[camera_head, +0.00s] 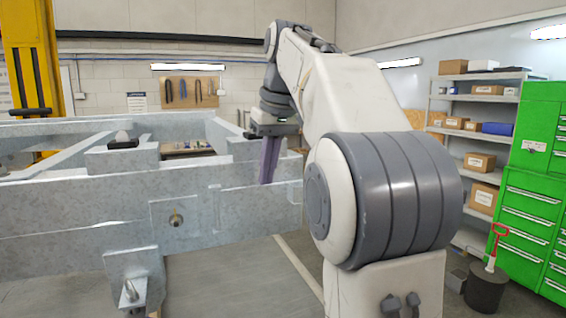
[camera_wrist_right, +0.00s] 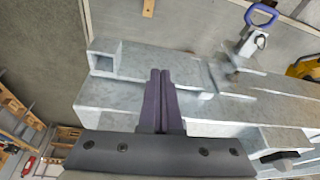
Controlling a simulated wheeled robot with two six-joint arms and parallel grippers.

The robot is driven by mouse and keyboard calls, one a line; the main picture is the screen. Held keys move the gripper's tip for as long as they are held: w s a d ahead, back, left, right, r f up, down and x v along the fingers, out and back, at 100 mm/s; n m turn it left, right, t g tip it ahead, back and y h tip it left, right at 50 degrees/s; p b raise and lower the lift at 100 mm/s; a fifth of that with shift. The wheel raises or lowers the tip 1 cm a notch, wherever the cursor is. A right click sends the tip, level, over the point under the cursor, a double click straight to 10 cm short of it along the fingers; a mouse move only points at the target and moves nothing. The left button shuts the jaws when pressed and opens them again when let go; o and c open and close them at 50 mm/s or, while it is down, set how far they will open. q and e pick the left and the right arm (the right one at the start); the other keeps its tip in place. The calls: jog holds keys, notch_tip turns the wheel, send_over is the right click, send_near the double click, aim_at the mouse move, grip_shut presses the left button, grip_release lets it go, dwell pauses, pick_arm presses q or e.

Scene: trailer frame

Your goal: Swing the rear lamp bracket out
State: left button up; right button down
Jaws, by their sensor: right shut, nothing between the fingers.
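The galvanized trailer frame (camera_head: 90,205) fills the left and middle of the head view. My right gripper (camera_head: 268,180) points down at the frame's right end, with its purple fingers together and nothing between them. In the wrist view the shut fingers (camera_wrist_right: 160,74) lie over the grey beams, close to the end; whether they touch metal I cannot tell. A short open-ended box section (camera_wrist_right: 104,58) sits at the beam end there. A flat plate (camera_head: 240,200) shows on the near beam below the fingers. Which part is the rear lamp bracket I cannot tell for sure. My left gripper is out of view.
A bolt (camera_head: 176,218) sticks out of the near beam, with a hanging bracket and pin (camera_head: 130,290) below. A black-handled block (camera_head: 123,140) sits on the frame. A blue loop handle (camera_wrist_right: 262,14) shows in the wrist view. Green drawers (camera_head: 530,210) stand at right.

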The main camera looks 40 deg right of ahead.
jog(key=s+d+r+m, duration=0.2)
jog(key=s+d+r, duration=0.2)
jog(key=d+r, duration=0.25)
jog(key=shift+h, duration=0.5)
jog(key=x, duration=0.5)
jog(key=b+x, duration=0.1)
jog(key=x, duration=0.4)
jog(key=shift+w+d+f, duration=0.1)
jog(key=shift+w, duration=0.2)
